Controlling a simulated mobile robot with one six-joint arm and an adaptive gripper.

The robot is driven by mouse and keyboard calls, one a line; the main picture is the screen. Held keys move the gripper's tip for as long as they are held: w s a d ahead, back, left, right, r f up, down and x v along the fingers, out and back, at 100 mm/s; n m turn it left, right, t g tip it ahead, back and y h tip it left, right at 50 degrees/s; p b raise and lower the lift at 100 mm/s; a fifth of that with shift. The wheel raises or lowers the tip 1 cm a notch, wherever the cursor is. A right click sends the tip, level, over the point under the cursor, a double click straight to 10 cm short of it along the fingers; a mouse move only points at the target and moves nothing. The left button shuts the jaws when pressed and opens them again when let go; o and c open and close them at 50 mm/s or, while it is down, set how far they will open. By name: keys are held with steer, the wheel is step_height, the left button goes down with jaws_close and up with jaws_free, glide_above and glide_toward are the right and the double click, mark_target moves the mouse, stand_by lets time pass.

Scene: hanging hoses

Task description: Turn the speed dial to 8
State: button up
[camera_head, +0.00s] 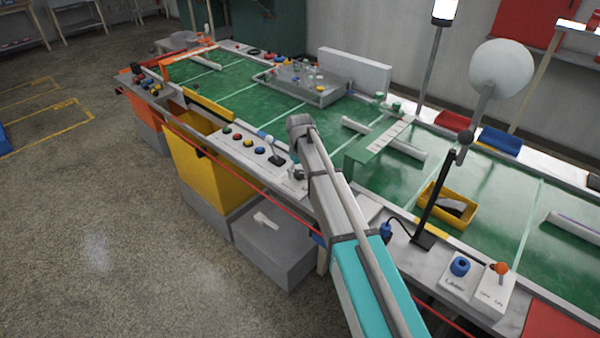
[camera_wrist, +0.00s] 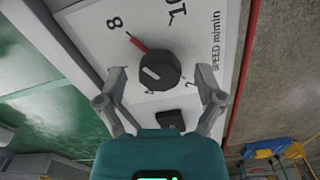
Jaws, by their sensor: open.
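The speed dial (camera_wrist: 159,71) is a round black knob on a white panel marked "SPEED m/min" in the wrist view. Its red pointer (camera_wrist: 138,43) extends up and left, lined up closely with the printed 8 (camera_wrist: 115,23). The printed 10 (camera_wrist: 177,12) stands to the right of it. My gripper (camera_wrist: 163,84) is open, with one finger on each side of the dial. I cannot tell whether either finger touches the knob. In the head view my arm covers much of this area, and the dial cannot be made out clearly.
A black switch (camera_wrist: 178,119) sits below the dial, between my fingers. Several coloured buttons (camera_head: 238,137) line the console's front edge to the left. A red cord (camera_head: 262,187) runs along the front. A yellow bin (camera_head: 446,208) and a lamp stand (camera_head: 441,195) are to the right.

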mark_target(300, 173)
steer(key=shift+r+p, duration=0.4)
step_height(300, 173, up, 14)
steer(key=p, duration=1.4)
steer(key=s+d+f+m+b, duration=0.3)
steer(key=s+d+m, duration=0.1)
steer(key=s+d, duration=1.5)
steer(key=shift+s+d, duration=0.3)
steer(key=shift+s, duration=0.3)
steer(key=s+d+m, duration=0.3)
steer(key=s, duration=0.2)
steer(key=shift+s+m, duration=0.25)
steer(key=shift+m, duration=0.15)
